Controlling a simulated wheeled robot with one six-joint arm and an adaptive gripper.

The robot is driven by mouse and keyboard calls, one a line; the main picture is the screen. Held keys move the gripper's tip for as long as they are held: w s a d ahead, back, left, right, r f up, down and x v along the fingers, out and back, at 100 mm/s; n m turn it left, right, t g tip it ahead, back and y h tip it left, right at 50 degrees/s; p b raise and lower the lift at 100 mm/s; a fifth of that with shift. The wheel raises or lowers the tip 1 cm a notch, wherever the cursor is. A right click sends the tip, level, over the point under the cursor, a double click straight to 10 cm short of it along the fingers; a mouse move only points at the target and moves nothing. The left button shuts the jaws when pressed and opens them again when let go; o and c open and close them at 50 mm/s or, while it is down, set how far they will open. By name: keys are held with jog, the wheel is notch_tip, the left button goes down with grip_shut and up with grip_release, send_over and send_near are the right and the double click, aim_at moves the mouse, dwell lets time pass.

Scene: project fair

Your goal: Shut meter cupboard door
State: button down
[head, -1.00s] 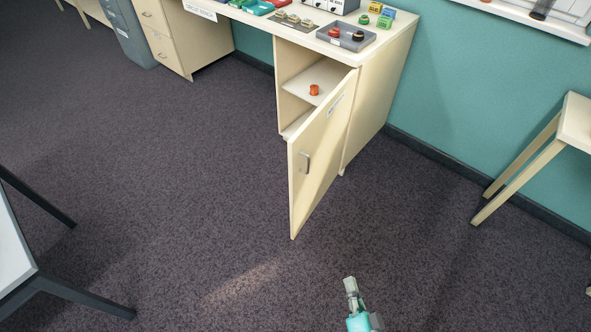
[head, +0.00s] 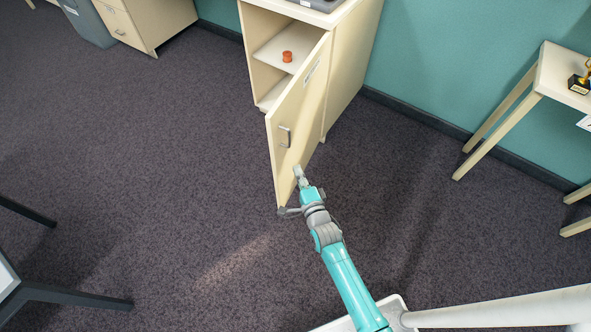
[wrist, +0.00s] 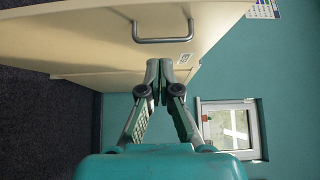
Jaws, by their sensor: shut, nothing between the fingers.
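The cream meter cupboard door (head: 291,140) stands open in the head view, swung out from the cupboard (head: 348,65). It has a metal handle (head: 285,136) on its outer face, and the handle also shows at the top of the wrist view (wrist: 163,39). My gripper (head: 297,172) is shut and empty, close to the lower part of the door's outer face. In the wrist view my gripper (wrist: 158,66) points at the door (wrist: 92,35) below the handle. I cannot tell whether the fingertips touch the door.
An orange object (head: 287,57) sits on the cupboard's inner shelf (head: 268,52). A stool-like table (head: 562,78) with a trophy stands at right. A dark-legged table (head: 75,300) is at lower left. Carpet left of the door is clear.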

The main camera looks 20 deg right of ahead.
send_near(277, 142)
jog(key=w+d, duration=0.2)
jog(key=w, duration=0.2)
jog(key=shift+w+a+r, duration=0.1)
jog(key=shift+w+a, duration=0.9)
jog(key=shift+w, duration=0.05)
